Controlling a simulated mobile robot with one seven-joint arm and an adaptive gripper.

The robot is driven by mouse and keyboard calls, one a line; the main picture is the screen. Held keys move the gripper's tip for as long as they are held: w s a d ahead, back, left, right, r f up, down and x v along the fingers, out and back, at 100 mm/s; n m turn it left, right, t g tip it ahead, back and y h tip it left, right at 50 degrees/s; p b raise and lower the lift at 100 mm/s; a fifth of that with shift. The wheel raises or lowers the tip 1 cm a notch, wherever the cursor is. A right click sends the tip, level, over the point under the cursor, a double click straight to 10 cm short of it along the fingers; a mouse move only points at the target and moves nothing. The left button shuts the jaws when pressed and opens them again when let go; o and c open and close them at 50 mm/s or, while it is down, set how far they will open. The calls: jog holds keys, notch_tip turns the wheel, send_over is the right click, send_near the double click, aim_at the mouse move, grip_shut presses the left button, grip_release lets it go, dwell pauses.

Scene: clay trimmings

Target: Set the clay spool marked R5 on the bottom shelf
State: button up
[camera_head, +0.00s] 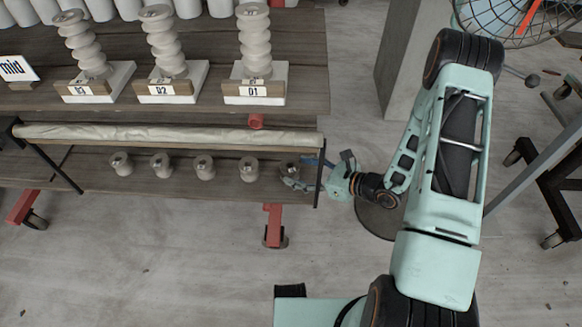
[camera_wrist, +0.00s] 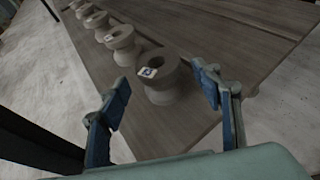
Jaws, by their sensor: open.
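A grey clay spool (camera_wrist: 178,88) stands upright on the bottom shelf (camera_wrist: 215,120), with a small blue-and-white tag on its top rim. The tag is too small to read, so I cannot confirm R5. In the head view this spool (camera_head: 289,168) is the rightmost of a row, partly covered by my gripper (camera_head: 302,172). My gripper is open. In the wrist view its two blue-padded fingers (camera_wrist: 162,78) are spread to the left and right of the spool, with gaps showing; I see no grip on it.
Several similar spools (camera_head: 204,167) stand in line to the left on the bottom shelf. A rolled cloth (camera_head: 160,134) runs above them. A black shelf post (camera_head: 319,180) is close to my gripper. Twisted clay columns on labelled bases (camera_head: 254,90) stand on the shelf above.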

jog(key=p+v, duration=0.1)
jog(key=v, duration=0.7)
jog(key=shift+a, duration=0.1)
